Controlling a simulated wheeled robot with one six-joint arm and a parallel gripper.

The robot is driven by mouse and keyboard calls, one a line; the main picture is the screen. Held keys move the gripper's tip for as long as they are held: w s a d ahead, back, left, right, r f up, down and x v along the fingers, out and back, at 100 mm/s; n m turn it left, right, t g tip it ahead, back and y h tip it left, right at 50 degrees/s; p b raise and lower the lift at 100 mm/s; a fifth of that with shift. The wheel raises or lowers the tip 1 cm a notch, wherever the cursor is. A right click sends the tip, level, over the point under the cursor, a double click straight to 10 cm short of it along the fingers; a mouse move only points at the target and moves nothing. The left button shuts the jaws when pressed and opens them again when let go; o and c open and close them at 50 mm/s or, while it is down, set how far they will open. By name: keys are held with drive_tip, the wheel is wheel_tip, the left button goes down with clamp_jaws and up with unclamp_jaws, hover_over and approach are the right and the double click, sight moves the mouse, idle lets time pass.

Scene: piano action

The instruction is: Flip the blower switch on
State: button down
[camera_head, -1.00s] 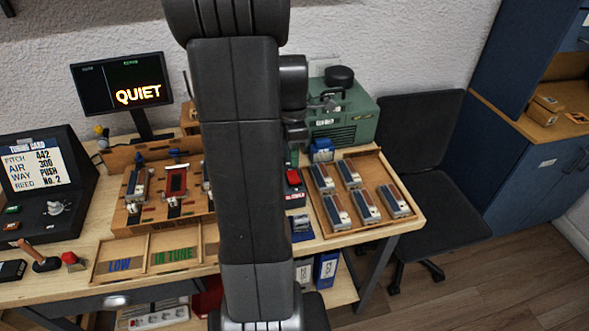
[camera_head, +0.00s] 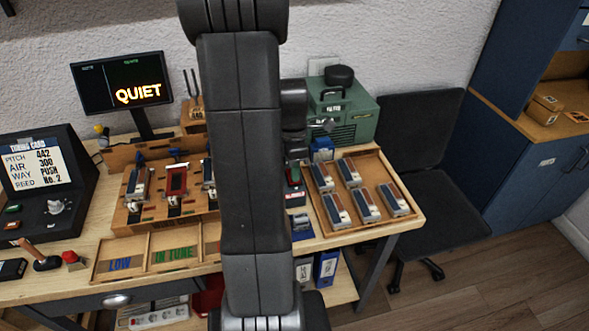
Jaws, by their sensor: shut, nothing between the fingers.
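The blower switch appears to be the small box (camera_head: 296,195) with a red label, at the bench's back edge of the front strip, just right of my arm. Its rocker shows dark green on top. My arm covers part of the area left of it. My gripper (camera_head: 297,153) is mostly hidden by the arm; its dark end shows just above and behind the switch. It is shut and empty. I cannot tell whether it touches the rocker. The green blower (camera_head: 358,118) stands behind to the right.
A wooden tray (camera_head: 384,232) with several reed blocks lies right of the switch. A wooden jig (camera_head: 130,216) and sorting tray (camera_head: 137,254) stand left of my arm. A monitor (camera_head: 96,88) reads QUIET. A dark chair (camera_head: 420,190) stands beyond the bench's right end.

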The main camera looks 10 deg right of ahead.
drive_tip(key=shift+w+r+p, duration=0.2)
drive_tip(key=shift+w+p, duration=0.2)
drive_tip(key=shift+w, duration=0.4)
drive_tip(key=shift+a+r+p, duration=0.15)
drive_tip(key=shift+r+p, duration=0.3)
drive_tip(key=shift+r, duration=0.1)
wheel_tip(320, 180, up, 13)
drive_tip(key=s+p, duration=0.1)
drive_tip(key=shift+s, duration=0.4)
drive_tip(key=shift+f, duration=0.2)
